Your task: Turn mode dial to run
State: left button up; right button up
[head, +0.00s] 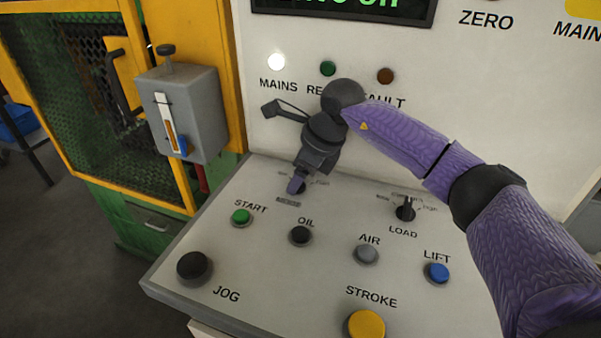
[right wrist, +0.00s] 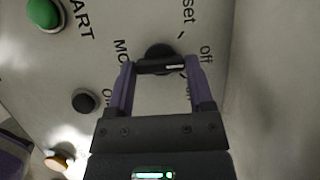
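The mode dial is a black knob (right wrist: 160,52) on the sloped panel, with a raised bar handle bearing a white mark. In the right wrist view the white mark lies toward the right, roughly on the side of the "off" label. Another label beside it is mostly hidden by a finger. My right gripper (right wrist: 161,72) has one finger at each end of the bar, seemingly touching both. In the head view my right gripper (head: 297,186) comes down over the dial and covers most of it. My left gripper is not in view.
On the panel are a green start button (head: 241,216), black oil button (head: 300,236), load dial (head: 405,212), grey air button (head: 366,254), blue lift button (head: 437,272), yellow stroke button (head: 366,325) and black jog knob (head: 194,267). A grey box (head: 190,110) stands left. The mains lamp (head: 276,61) is lit.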

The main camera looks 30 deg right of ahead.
jog(key=c, duration=0.4)
jog(key=shift+o, duration=0.2)
jog(key=shift+r+m+p, duration=0.2)
jog(key=shift+m+p, duration=0.6)
jog(key=shift+p, duration=0.05)
jog(key=shift+s+m+t+h+p, duration=0.1)
jog(key=shift+m+t+h+p, duration=0.2)
jog(key=shift+p, duration=0.05)
jog(key=m+h+p, duration=0.1)
jog(key=m+p, duration=0.1)
jog(key=m, duration=0.1)
jog(key=shift+a, duration=0.15)
jog(key=shift+m+t+h+p, duration=0.3)
jog(key=shift+m+p, duration=0.1)
jog(key=shift+m, duration=0.1)
jog(key=shift+m+p, duration=0.3)
jog(key=shift+m, duration=0.4)
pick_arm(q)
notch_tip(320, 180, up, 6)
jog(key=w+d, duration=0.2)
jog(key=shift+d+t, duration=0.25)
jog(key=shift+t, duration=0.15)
pick_arm(e)
jog(key=shift+a+f+m+h, duration=0.1)
jog(key=shift+m+h, duration=0.4)
jog(key=shift+m, duration=0.1)
pick_arm(q)
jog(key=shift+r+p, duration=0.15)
jog(key=shift+p, duration=0.15)
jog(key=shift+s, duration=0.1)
